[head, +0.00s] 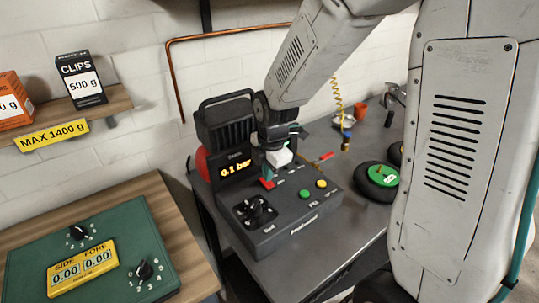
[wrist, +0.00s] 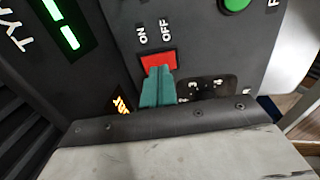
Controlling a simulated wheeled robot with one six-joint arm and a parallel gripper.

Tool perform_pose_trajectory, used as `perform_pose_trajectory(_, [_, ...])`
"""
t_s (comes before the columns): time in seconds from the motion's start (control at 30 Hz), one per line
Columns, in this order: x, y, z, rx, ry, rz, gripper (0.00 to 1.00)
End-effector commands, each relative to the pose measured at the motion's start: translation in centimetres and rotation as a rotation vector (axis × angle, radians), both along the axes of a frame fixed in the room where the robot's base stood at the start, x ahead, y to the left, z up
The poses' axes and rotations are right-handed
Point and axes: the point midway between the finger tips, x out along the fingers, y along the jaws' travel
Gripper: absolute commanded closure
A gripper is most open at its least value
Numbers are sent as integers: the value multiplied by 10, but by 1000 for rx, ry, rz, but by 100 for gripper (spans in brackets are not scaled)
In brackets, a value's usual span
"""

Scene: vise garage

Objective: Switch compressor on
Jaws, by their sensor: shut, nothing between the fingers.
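The compressor (head: 226,125) is a black ribbed block with a handle, and its display (head: 236,168) reads about 0.1 bar in orange. Its red switch (head: 267,183) sits on the dark panel in front; in the wrist view the red switch (wrist: 160,59) lies below the labels ON and OFF. My gripper (head: 268,176) is shut and empty, pointing down at the switch. In the wrist view its teal fingertips (wrist: 160,72) overlap the lower part of the switch and hide it. I cannot tell for sure whether they touch it.
A wheel with a green hub (head: 383,175) lies to the right. A green gauge board (head: 110,245) and a shelf (head: 110,105) with boxes stand left.

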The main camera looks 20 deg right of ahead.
Motion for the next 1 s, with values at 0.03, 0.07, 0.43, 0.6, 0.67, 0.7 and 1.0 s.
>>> perform_pose_trajectory(0.03, [0,1,9,0,-5,2,100])
perform_pose_trajectory(0.07, [-1,2,15,0,-6,4,100])
perform_pose_trajectory(0.43, [-12,1,97,0,-5,6,100])
perform_pose_trajectory(0.6, [-15,0,119,0,-2,5,100])
perform_pose_trajectory(0.67, [-16,0,123,0,-1,5,100])
perform_pose_trajectory(0.7, [-16,0,125,0,0,5,100])
perform_pose_trajectory(1.0, [-17,0,127,0,0,5,100])
